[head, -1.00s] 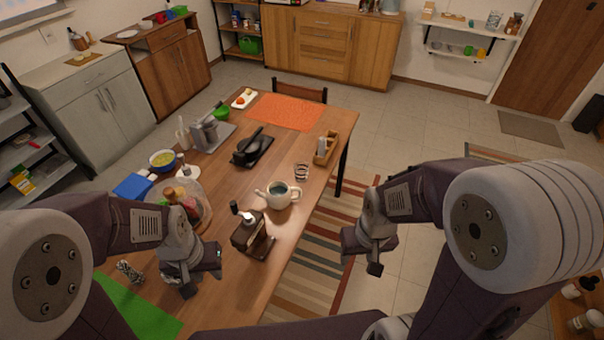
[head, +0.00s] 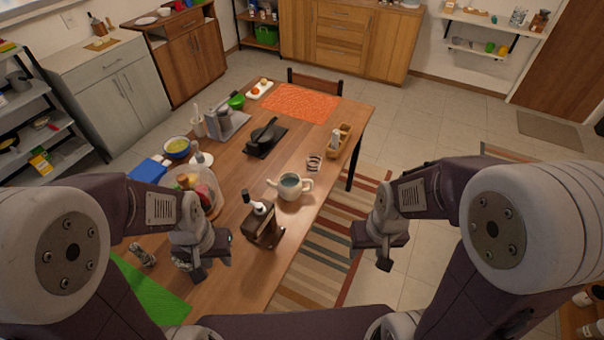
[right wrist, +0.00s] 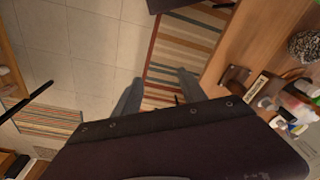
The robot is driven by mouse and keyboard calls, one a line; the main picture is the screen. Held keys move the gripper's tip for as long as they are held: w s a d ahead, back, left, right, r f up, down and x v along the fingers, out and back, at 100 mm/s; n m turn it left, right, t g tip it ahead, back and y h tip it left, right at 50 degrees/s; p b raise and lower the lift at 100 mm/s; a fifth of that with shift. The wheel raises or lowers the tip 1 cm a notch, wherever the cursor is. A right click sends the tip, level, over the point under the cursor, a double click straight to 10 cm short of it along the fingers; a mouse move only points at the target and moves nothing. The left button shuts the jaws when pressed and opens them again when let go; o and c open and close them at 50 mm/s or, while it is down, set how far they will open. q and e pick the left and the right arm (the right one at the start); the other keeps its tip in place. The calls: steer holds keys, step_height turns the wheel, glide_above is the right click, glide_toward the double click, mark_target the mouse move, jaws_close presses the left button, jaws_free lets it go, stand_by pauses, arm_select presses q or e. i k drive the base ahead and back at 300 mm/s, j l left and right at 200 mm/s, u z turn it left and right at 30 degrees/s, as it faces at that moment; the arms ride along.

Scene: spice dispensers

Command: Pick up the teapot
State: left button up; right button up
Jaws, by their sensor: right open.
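The teapot (head: 290,188) is cream-white and rounded, with its lid off or open and a dark bluish inside. It stands upright on the wooden table near its right edge, spout to the left and handle to the right. My right gripper (head: 384,262) is open and empty, over the floor to the right of the table, apart from the teapot. In the right wrist view its fingers (right wrist: 158,90) are spread over the striped rug. My left gripper (head: 196,270) is above the table's near left part, left of the teapot; its jaw opening is not clear.
A brown coffee grinder (head: 264,226) stands just in front of the teapot. A glass (head: 314,162) and a wooden caddy (head: 340,140) are behind it. A dark pan (head: 264,136) and a glass dome (head: 197,190) are further left. Bare table (head: 225,165) lies between them.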

mark_target(289, 186)
steer(key=i+l+u, duration=0.15)
steer(key=l+u, duration=0.3)
steer(key=i+l+u, duration=0.15)
steer(key=l+u, duration=0.65)
steer(key=u, duration=0.15)
steer(key=l+u, duration=0.45)
